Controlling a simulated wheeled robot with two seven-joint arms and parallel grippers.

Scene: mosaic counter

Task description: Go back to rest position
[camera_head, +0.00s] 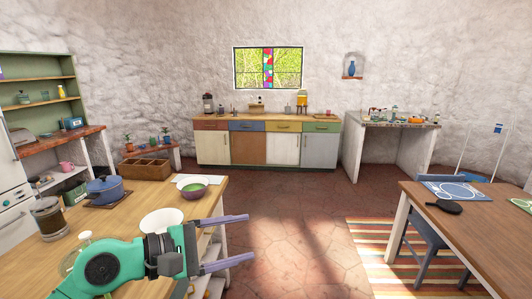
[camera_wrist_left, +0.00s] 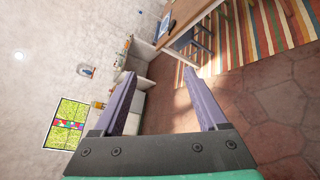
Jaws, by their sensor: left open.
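My left gripper (camera_head: 236,239) comes in from the lower left on a green arm, with two purple fingers spread apart. It hangs over the right end of the near wooden counter (camera_head: 225,192), its fingers pointing right past the edge. In the left wrist view the fingers (camera_wrist_left: 166,95) are also wide apart, with nothing between them. My right gripper is in neither view.
A dining table (camera_head: 470,227) stands right, over a striped rug (camera_head: 375,270). Tiled floor (camera_head: 290,230) between is clear.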

